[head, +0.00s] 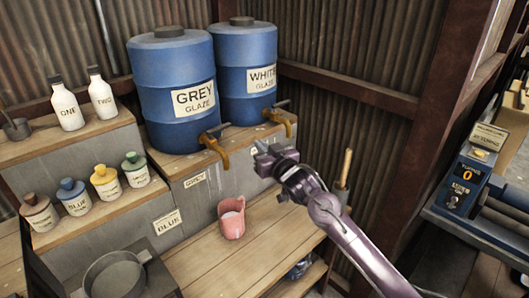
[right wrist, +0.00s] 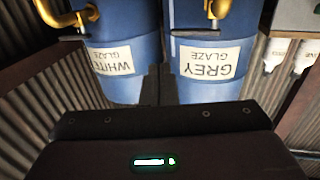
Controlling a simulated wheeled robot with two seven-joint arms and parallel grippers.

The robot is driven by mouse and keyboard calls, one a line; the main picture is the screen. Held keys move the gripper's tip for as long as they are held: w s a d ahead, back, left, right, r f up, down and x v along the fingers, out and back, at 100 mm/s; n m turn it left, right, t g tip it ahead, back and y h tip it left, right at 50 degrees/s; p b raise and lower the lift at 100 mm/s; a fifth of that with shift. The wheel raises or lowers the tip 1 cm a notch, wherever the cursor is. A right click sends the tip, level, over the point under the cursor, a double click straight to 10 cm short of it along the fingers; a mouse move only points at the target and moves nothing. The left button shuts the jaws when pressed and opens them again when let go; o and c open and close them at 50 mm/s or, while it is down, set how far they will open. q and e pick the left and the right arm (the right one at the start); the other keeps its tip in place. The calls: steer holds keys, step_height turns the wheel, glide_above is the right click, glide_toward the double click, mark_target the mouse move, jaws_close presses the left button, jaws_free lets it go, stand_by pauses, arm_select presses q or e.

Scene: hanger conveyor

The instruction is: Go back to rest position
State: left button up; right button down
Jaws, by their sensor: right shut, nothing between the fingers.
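My right gripper (head: 262,150) is raised in front of the two blue barrels, close to their brass taps, with its fingers closed and empty. In the right wrist view its fingers (right wrist: 160,85) point at the gap between the barrels, which appear upside down. The grey glaze barrel (head: 180,90) stands left of the white glaze barrel (head: 247,70); both also show in the right wrist view (right wrist: 210,90) (right wrist: 115,85). A pink jug (head: 232,222) stands on the wooden bench below the grey glaze tap (head: 217,150), apart from my gripper. My left gripper is out of view.
Two white bottles (head: 66,105) (head: 101,95) and several small lidded jars (head: 105,185) stand on shelves at left. A grey pot (head: 114,278) sits at lower left. A wooden handle (head: 345,168) rises beside my right arm. A control box (head: 466,180) stands at right.

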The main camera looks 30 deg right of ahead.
steer(key=s+a+f+g+h, duration=0.1)
steer(key=s+a+f+g, duration=0.2)
steer(key=s+f, duration=0.4)
steer(key=s+a+f+g, duration=0.3)
steer(key=s+a+f, duration=0.1)
steer(key=s+f, duration=0.25)
steer(key=s+a+f+g, duration=0.1)
steer(key=s+f+g, duration=0.15)
steer(key=s, duration=0.45)
steer(key=s+a+f+n+g, duration=0.1)
steer(key=s+g, duration=0.2)
steer(key=s, duration=0.5)
steer(key=s+a+f+g, duration=0.1)
steer(key=s+a+g, duration=0.15)
steer(key=s, duration=0.45)
steer(key=s+d+f+g, duration=0.1)
steer(key=s+f+g, duration=0.15)
steer(key=f, duration=2.95)
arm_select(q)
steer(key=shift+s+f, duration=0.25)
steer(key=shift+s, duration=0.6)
arm_select(e)
steer(key=s+d+f, duration=0.1)
steer(key=s+f, duration=0.7)
steer(key=s, duration=0.1)
steer(key=s+d+f, duration=0.2)
steer(key=s+f, duration=0.6)
steer(key=s, duration=0.2)
steer(key=shift+d+f+n, duration=0.25)
steer(key=shift+n, duration=0.15)
